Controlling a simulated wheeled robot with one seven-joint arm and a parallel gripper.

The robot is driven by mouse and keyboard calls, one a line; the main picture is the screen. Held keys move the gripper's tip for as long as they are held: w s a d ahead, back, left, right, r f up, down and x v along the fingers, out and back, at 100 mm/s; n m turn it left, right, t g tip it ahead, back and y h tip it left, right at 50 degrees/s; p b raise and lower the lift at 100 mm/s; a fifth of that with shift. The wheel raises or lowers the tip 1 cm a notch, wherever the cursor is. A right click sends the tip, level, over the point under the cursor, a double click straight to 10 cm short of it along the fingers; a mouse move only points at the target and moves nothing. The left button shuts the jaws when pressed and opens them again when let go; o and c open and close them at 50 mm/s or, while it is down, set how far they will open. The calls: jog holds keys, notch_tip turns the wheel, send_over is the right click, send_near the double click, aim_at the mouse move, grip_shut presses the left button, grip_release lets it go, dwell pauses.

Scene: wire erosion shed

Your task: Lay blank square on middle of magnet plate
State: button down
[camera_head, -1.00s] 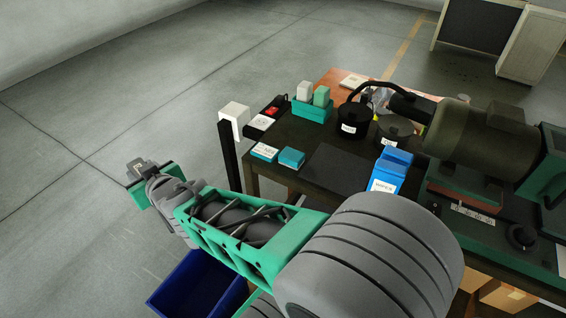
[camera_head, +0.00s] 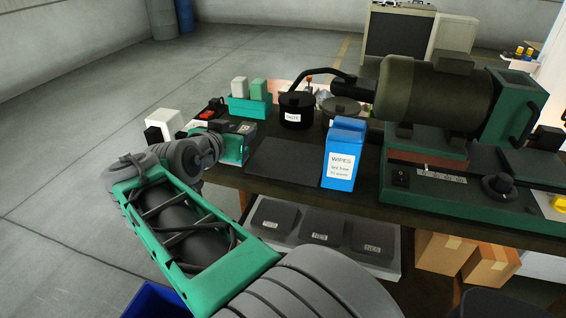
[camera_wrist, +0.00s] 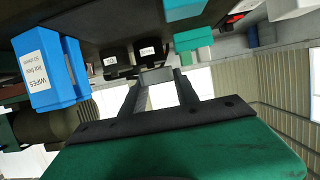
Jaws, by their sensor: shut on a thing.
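My gripper (camera_head: 232,128) is over the left part of the bench in the head view. In the wrist view its two dark fingers (camera_wrist: 157,82) are shut on a small grey block (camera_wrist: 157,74), which I take to be the blank; its full shape is hard to see. A flat dark square plate (camera_head: 284,162), probably the magnet plate, lies on the bench to the right of my gripper in the head view. Nothing stands on it. The gripper and blank are to its left, apart from it. The gripper's height above the bench is hard to tell.
A blue wipes box (camera_head: 343,155) stands at the plate's right edge. Black lidded pots (camera_head: 297,112) and a teal caddy (camera_head: 250,106) stand behind. A large green machine (camera_head: 460,170) fills the bench's right side. Labelled dark bins (camera_head: 320,227) sit on the shelf below.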

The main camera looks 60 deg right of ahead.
jog(key=s+d+f+p, duration=0.1)
jog(key=s+d+f, duration=0.2)
jog(key=d, duration=0.4)
send_over(277, 160)
notch_tip(277, 160, down, 6)
jog(key=shift+s+f, duration=0.1)
jog(key=shift+f, duration=1.4)
jog(key=shift+d+f, duration=0.1)
jog(key=shift+f, duration=0.05)
jog(key=c, duration=1.4)
grip_release()
jog(key=shift+f, duration=0.1)
jog(key=o, duration=0.5)
